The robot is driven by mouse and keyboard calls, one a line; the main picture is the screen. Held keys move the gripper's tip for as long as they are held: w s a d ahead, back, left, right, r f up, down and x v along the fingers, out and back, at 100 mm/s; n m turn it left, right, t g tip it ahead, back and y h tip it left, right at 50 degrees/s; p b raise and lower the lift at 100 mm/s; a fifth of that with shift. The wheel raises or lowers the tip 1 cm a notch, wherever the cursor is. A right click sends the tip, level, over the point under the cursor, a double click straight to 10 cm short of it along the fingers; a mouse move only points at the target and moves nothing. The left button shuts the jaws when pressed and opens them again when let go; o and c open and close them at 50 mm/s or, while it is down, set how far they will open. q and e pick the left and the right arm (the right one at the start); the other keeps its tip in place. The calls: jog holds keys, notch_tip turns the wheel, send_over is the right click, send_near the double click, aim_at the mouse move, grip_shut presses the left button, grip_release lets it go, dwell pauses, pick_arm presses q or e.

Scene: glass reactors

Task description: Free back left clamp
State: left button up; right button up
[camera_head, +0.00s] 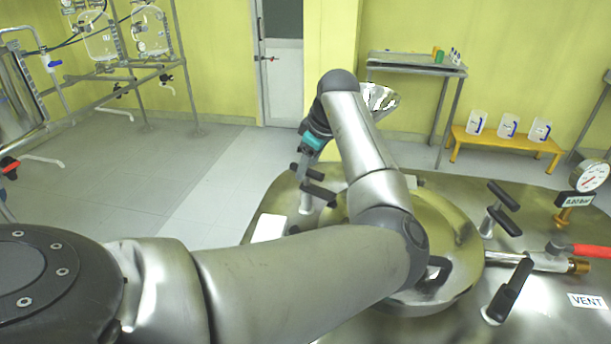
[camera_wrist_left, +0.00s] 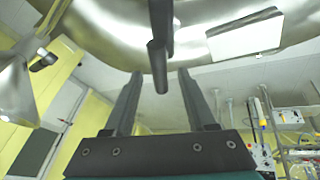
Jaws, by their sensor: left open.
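The back left clamp (camera_head: 318,192) is a black bar handle on a metal post at the back left of the reactor lid (camera_head: 455,225). My left gripper (camera_head: 304,172) comes down over it from behind my arm, so part of the clamp and the fingers is hidden. In the left wrist view the two fingers of my left gripper (camera_wrist_left: 161,76) are apart. The black clamp handle (camera_wrist_left: 158,55) shows ahead, in line with the gap between them. I cannot tell whether they touch it. My right gripper is not in view.
Two other black-handled clamps, back right (camera_head: 503,208) and front right (camera_head: 508,290), stand on the lid. A white label plate (camera_head: 270,228) lies left of the clamp. A pressure gauge (camera_head: 590,176) and a red-handled valve (camera_head: 590,250) are at right. A metal funnel (camera_head: 378,98) stands behind my arm.

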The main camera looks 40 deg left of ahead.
aim_at(311, 183)
pick_arm(q)
jog(key=x, duration=0.2)
jog(key=shift+a+f, duration=0.1)
jog(key=shift+f, duration=0.2)
jog(key=shift+a+f+b, duration=0.2)
jog(key=shift+f+b, duration=0.1)
jog(key=c, duration=0.5)
grip_shut()
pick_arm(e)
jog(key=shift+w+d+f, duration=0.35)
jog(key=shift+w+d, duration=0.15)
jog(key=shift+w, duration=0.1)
pick_arm(q)
jog(key=shift+w, duration=0.1)
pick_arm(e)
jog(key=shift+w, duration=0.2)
